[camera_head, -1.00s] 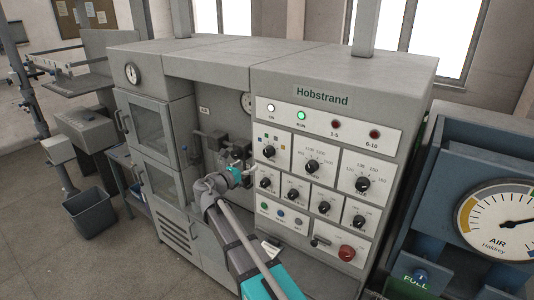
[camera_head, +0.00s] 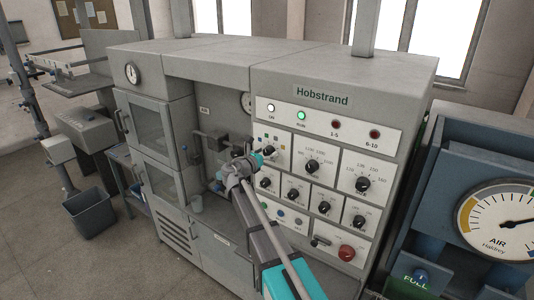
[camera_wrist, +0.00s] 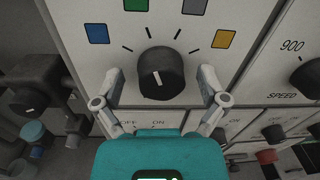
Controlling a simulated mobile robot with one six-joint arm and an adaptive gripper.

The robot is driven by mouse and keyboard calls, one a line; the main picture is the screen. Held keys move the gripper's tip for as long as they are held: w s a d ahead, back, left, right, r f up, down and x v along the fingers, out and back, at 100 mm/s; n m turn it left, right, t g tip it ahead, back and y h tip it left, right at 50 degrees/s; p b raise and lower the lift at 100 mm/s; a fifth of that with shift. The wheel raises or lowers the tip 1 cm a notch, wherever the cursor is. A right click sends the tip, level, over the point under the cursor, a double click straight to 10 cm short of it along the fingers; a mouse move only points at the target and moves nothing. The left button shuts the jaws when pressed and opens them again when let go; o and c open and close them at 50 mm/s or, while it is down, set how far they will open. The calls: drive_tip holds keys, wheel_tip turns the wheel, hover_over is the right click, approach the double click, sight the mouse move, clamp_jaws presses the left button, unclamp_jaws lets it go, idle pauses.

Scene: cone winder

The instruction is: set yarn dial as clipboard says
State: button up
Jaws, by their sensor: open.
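The yarn dial (camera_wrist: 155,72) is a black knob with a white mark, below blue, green, grey and yellow squares. I cannot tell surely which square its mark points to. My gripper (camera_wrist: 160,84) is open, with one finger on each side of the knob and gaps visible between fingers and knob. In the head view my gripper (camera_head: 254,160) is at the left edge of the panel and hides part of the dial (camera_head: 270,151). I cannot make out a clipboard in either view.
The speed dial (camera_wrist: 308,74) is to the right of the yarn dial. More knobs and switches sit below, with a red knob (camera_head: 346,253) at the lower right. A machine recess with metal parts (camera_head: 207,140) is left of the panel. Pinned papers hang on a board (camera_head: 95,14).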

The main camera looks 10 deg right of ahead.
drive_tip(key=c, duration=1.1)
drive_tip(key=shift+c, duration=0.2)
drive_tip(key=shift+m, duration=0.5)
drive_tip(key=m, duration=0.6)
drive_tip(key=shift+d+m+y+p, duration=0.1)
drive_tip(key=shift+m+y+p, duration=0.2)
drive_tip(key=shift+m, duration=0.1)
drive_tip(key=m, duration=0.4)
drive_tip(key=shift+s, duration=0.1)
drive_tip(key=shift+m, duration=1.9)
